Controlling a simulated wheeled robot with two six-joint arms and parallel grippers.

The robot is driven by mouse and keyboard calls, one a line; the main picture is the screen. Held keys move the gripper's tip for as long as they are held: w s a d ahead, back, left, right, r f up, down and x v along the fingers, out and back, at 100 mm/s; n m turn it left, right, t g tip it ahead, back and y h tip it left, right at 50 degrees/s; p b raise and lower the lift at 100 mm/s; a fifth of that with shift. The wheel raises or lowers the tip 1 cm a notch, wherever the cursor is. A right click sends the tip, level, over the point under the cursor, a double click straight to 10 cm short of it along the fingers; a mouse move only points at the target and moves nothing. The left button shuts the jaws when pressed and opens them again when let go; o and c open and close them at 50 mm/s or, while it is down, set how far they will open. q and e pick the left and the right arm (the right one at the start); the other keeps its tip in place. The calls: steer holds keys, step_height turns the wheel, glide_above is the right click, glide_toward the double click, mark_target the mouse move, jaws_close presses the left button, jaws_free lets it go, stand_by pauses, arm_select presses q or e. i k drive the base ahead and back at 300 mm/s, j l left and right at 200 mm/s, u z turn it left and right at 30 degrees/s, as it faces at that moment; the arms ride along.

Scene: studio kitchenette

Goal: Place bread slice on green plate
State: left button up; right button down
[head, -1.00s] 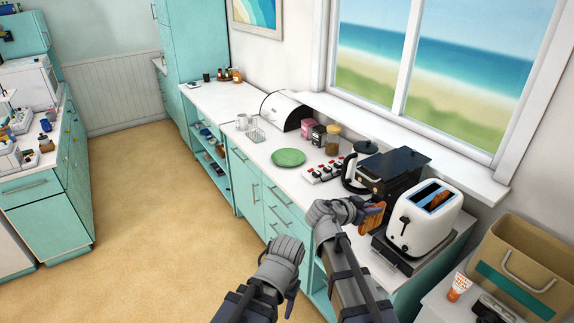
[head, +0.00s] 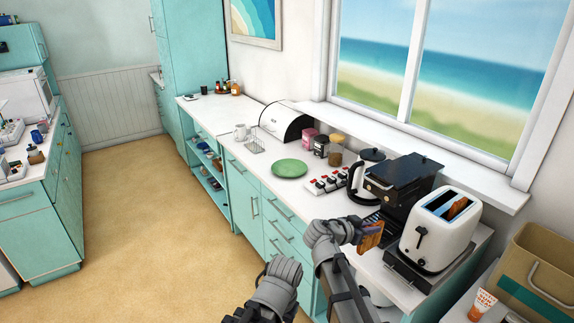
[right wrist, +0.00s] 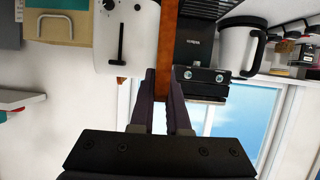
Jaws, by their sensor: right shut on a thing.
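My right gripper (head: 357,233) is shut on a brown bread slice (head: 371,239) and holds it upright in front of the coffee machine, left of the toaster. In the right wrist view the slice (right wrist: 166,45) shows edge-on as a brown strip at the fingertips (right wrist: 164,78). The green plate (head: 290,168) lies flat and empty on the white counter, beyond and left of the gripper. My left gripper (head: 278,280) is low in the head view, left of the right arm; its fingers are not clear and nothing shows in it.
A white toaster (head: 437,232) holds another slice (head: 458,208). The black coffee machine (head: 405,180), kettle (head: 364,182) and a strip with red items (head: 327,183) stand between toaster and plate. A wire rack (head: 256,142) and bread bin (head: 286,123) are behind the plate.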

mark_target(288, 171)
steer(key=i+j, duration=0.35)
steer(key=i, duration=0.2)
steer(key=i+j, duration=0.3)
steer(key=i, duration=0.25)
steer(key=i+j, duration=0.35)
steer(key=i, duration=0.2)
steer(key=i+j, duration=0.3)
steer(key=i, duration=0.25)
